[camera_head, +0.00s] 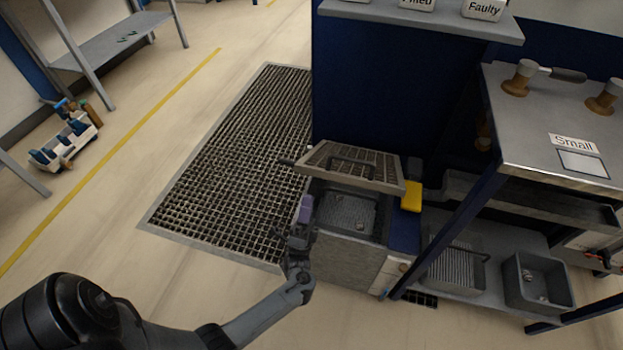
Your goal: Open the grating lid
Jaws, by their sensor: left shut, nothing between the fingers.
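The grating lid (372,168) is a framed mesh panel on top of a grey box-shaped unit (345,262). It is tilted up, with its near side raised clear of the box opening. The basin inside the box (345,212) shows beneath it, with a few small pieces in it. My left gripper (300,240) is at the left front corner of the box, below the lid and apart from it. Its fingers are shut and hold nothing. A purple piece (305,208) is just above the gripper on the box's left side. My right gripper is not in view.
A large floor grate (235,165) lies left of the box, with open floor around it. A workbench (560,125) stands at right, with grey bins (538,282) on its lower shelf. A yellow block (411,197) sits at the box's right edge.

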